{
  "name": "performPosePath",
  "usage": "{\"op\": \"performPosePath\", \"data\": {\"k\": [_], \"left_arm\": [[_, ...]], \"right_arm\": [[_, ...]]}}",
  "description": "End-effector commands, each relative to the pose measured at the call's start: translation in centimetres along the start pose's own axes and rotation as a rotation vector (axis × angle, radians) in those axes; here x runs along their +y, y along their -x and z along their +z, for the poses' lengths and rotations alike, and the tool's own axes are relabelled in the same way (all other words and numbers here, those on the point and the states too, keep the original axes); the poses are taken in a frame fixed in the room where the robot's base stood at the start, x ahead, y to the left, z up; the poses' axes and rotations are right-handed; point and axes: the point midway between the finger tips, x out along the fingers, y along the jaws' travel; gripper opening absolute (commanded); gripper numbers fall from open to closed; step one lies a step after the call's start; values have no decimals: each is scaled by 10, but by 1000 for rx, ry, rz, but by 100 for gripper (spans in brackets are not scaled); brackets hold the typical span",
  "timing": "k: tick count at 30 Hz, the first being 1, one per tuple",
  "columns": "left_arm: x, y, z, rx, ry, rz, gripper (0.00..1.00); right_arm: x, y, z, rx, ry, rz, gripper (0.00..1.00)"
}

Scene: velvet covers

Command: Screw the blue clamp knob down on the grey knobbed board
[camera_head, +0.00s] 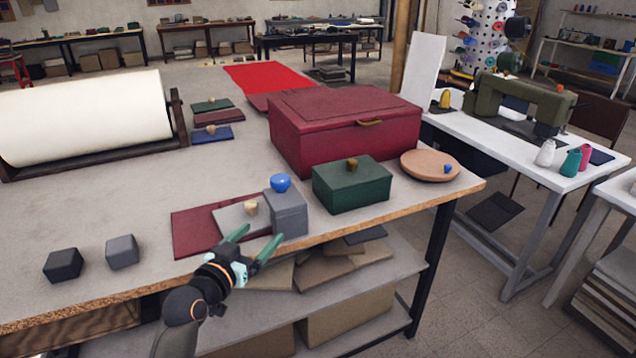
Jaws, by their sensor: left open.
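A round blue knob (280,183) sits on top of a grey box (288,217) near the table's front edge. Just left of it, a flat grey board (231,221) with a small tan knob (250,207) lies on a dark red panel (190,233). A smaller blue knob (448,168) sits on a round tan board (421,168) to the right. I cannot tell for sure which blue knob is the clamp knob. My left gripper (262,234) is open and empty, in front of the grey board and grey box, its fingers pointing toward them. My right gripper is not in view.
A green box (351,186) with a tan knob and a large dark red case (345,130) stand behind and right. Two dark blocks (63,265) (122,251) sit at the left. A white roll (84,118) lies behind. The table is bare between blocks and red panel.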

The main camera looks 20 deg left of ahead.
Motion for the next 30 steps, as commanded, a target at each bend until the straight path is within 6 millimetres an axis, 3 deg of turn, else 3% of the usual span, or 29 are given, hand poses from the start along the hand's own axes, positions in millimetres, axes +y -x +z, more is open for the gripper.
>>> {"op": "performPosePath", "data": {"k": [1, 3, 6, 11, 24, 30], "left_arm": [[-11, -2, -20, 51, 6, -13, 87], [-21, -2, -40, 94, 9, -23, 87], [-28, -2, -55, 128, 11, -30, 87], [-29, -12, -60, 135, 13, -30, 87], [-31, -87, -69, 132, 13, -29, 87], [-32, -112, -71, 131, 13, -29, 87]], "right_arm": [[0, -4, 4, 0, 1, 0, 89], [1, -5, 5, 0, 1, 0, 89], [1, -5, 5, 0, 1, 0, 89], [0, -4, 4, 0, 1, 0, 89], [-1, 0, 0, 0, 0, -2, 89], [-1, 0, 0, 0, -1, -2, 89]]}}
